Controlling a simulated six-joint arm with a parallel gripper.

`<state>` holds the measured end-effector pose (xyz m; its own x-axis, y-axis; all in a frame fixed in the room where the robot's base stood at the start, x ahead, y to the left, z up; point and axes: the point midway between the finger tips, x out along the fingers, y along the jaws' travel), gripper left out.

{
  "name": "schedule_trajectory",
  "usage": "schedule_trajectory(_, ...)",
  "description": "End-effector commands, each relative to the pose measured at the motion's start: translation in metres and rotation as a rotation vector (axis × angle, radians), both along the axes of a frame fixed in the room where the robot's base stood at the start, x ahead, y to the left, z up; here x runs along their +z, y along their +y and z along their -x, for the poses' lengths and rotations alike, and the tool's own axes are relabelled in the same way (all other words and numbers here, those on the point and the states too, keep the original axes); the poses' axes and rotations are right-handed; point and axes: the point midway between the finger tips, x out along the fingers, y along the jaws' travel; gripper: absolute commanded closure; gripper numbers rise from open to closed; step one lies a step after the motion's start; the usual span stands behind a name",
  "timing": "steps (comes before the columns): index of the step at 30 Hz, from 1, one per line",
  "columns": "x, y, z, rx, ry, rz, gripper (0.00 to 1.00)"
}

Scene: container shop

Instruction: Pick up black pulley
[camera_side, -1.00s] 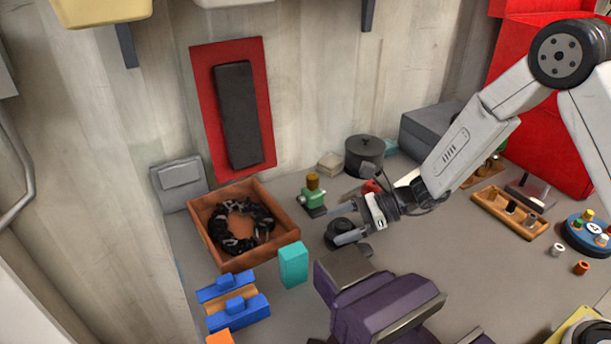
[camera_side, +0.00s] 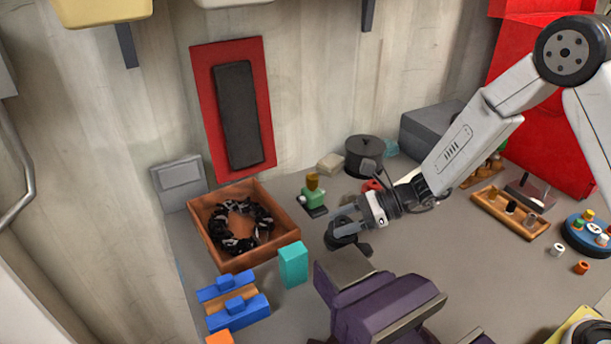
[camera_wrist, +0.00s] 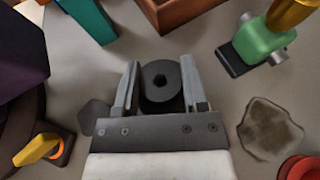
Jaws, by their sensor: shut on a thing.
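The black pulley (camera_wrist: 160,88) is a dark round piece with a hole in its middle. In the wrist view it sits between the two fingers of my gripper (camera_wrist: 163,82), which are shut on its sides. In the side view the pulley (camera_side: 340,235) is dark at the fingertips of my gripper (camera_side: 348,222), low over the grey worktop and partly hidden by the fingers. I cannot tell whether it touches the worktop.
An orange-brown box (camera_side: 281,217) with a dark chain coil stands left, beside a teal block (camera_side: 293,265). A green piece (camera_side: 313,197) stands behind the gripper. The purple vise (camera_side: 375,305) is close in front. A black pot (camera_side: 365,155) stands at the back.

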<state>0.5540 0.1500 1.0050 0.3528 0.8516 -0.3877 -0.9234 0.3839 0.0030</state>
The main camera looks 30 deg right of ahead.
Motion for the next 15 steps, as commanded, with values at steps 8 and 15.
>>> schedule_trajectory(8, 0.029, -0.001, 0.002, 0.001, -0.007, -0.004, 1.00)
schedule_trajectory(15, 0.055, -0.006, 0.023, 0.001, -0.008, -0.003, 1.00)
